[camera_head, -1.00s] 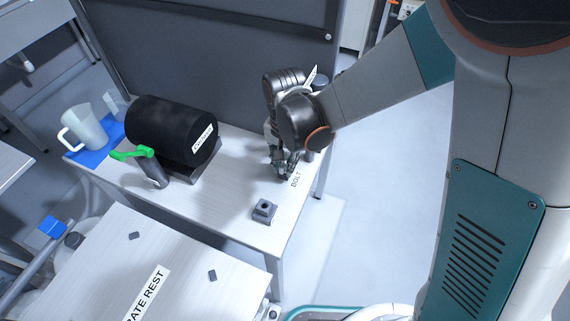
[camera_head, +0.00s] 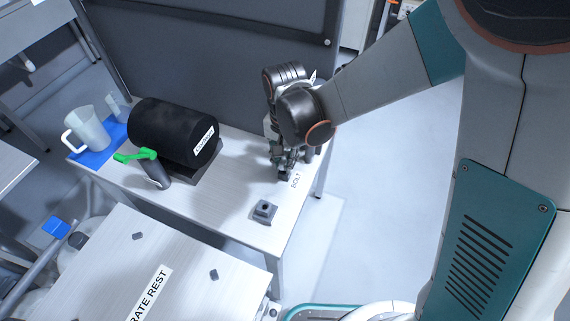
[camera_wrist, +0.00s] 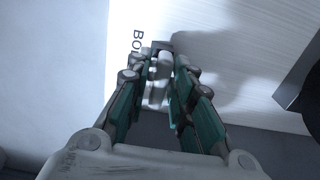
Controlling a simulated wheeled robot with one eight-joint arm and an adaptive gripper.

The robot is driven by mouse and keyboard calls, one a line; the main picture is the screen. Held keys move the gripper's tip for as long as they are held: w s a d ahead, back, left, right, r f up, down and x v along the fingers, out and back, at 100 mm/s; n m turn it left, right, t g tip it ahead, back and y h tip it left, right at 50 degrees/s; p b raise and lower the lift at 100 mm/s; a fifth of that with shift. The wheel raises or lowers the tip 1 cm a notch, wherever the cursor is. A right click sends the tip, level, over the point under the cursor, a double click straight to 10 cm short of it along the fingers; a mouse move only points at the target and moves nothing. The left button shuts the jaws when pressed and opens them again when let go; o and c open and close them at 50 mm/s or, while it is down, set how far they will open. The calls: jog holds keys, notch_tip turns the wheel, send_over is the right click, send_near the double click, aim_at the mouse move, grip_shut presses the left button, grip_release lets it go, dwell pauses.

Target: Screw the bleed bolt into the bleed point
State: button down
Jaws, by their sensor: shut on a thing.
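My gripper (camera_head: 285,160) points down over the right part of the bench, beside a label reading "BOLT" (camera_head: 296,181). In the wrist view my gripper (camera_wrist: 160,80) is shut on a small pale cylindrical piece, which I take as the bleed bolt (camera_wrist: 159,67). A dark square end shows just beyond the fingertips. I cannot tell whether the piece touches the bench. A small grey block with a dark round hole (camera_head: 264,211) sits at the bench's front right. I cannot tell for certain whether it is the bleed point.
A black labelled cylinder (camera_head: 172,131) lies on the bench, with a green-handled lever (camera_head: 135,156) in front. A clear jug (camera_head: 87,128) stands on a blue mat at the left. A lower surface marked "RATE REST" (camera_head: 148,293) is nearest. A grey panel (camera_head: 210,55) stands behind.

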jog(key=shift+r+p, duration=0.9)
jog(key=shift+r, duration=0.5)
